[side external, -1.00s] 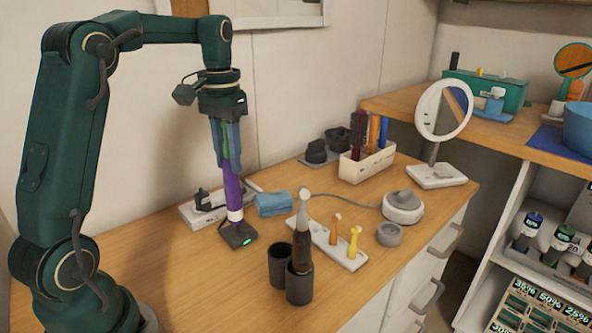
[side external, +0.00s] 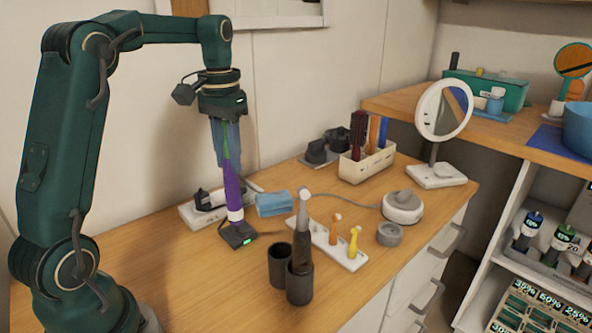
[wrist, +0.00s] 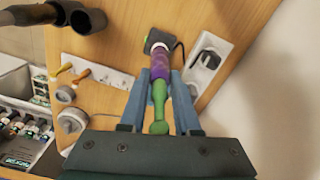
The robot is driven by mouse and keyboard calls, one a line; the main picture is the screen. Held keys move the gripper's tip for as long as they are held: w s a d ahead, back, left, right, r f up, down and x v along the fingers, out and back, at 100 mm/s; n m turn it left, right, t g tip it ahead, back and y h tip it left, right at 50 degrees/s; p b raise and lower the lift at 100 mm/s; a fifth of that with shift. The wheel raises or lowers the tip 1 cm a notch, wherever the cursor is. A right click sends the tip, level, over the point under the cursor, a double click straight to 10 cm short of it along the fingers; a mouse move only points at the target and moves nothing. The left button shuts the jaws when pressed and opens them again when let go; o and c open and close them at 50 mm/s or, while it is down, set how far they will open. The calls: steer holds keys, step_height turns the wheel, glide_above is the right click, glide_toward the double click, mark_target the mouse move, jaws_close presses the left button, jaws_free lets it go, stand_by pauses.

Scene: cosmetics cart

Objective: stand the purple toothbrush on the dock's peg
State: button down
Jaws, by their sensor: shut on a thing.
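The purple toothbrush (side external: 233,186) is upright with a slight tilt, with a green upper part and a white band low on the handle. My gripper (side external: 229,160) is shut on its upper part from above. In the wrist view, the green part (wrist: 158,108) lies between my gripper's fingers (wrist: 160,82), and the purple handle (wrist: 160,68) runs down to the dock. The dock (side external: 238,237) is a small dark block with a green light; it also shows in the wrist view (wrist: 152,42). The brush's lower end meets the dock's top. The peg is hidden, so I cannot tell how it is seated.
A white tray with a dark item (side external: 190,216) and a blue cloth-like block (side external: 274,204) are close behind the dock. Two dark cups (side external: 299,287), one holding a grey toothbrush (side external: 303,222), stand in front right. A white rack (side external: 322,240) holds small brush heads.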

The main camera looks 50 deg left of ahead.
steer(key=shift+f, duration=1.25)
steer(key=c, duration=0.5)
jaws_free()
steer(key=shift+c, duration=0.2)
steer(key=shift+r, duration=2.6)
steer(key=s+d+f+m+t, duration=0.3)
steer(key=s+d+t, duration=0.2)
steer(key=s+d, duration=0.7)
steer(key=d, duration=0.3)
steer(key=shift+s+f+t, duration=0.3)
steer(key=shift+f, duration=0.1)
